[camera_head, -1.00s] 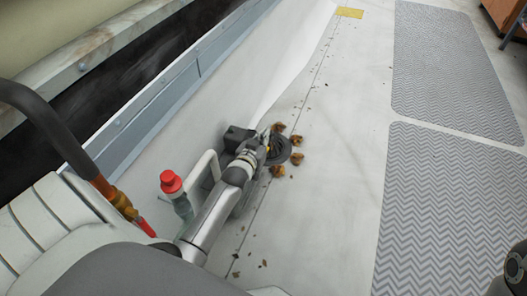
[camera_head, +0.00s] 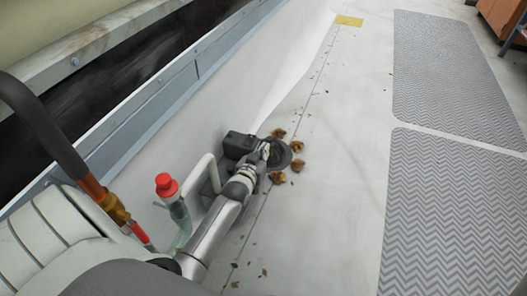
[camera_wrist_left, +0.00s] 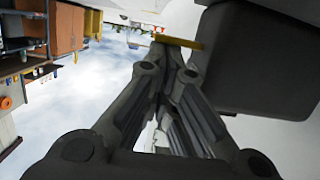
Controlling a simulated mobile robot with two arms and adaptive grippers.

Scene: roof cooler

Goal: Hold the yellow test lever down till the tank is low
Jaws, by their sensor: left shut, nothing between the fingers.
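My left gripper (camera_head: 266,150) is shut and empty, at the end of my arm beside a dark box (camera_head: 239,145) low by the wall. In the left wrist view its closed fingers (camera_wrist_left: 172,48) meet at the yellow lever (camera_wrist_left: 182,41), which sticks out from the dark box (camera_wrist_left: 265,60). The lever crosses just at the fingertips; whether they touch it or press it down I cannot tell. In the head view the gripper hides the lever. The tank's water level does not show. My right gripper is not in view.
A round dark disc (camera_head: 279,155) with brown leaves (camera_head: 297,147) around it lies by the gripper. A red-capped bottle (camera_head: 167,186) and a white pipe (camera_head: 201,172) stand near my arm. Grey patterned mats (camera_head: 455,210) lie on the right; the pale floor between is mostly clear.

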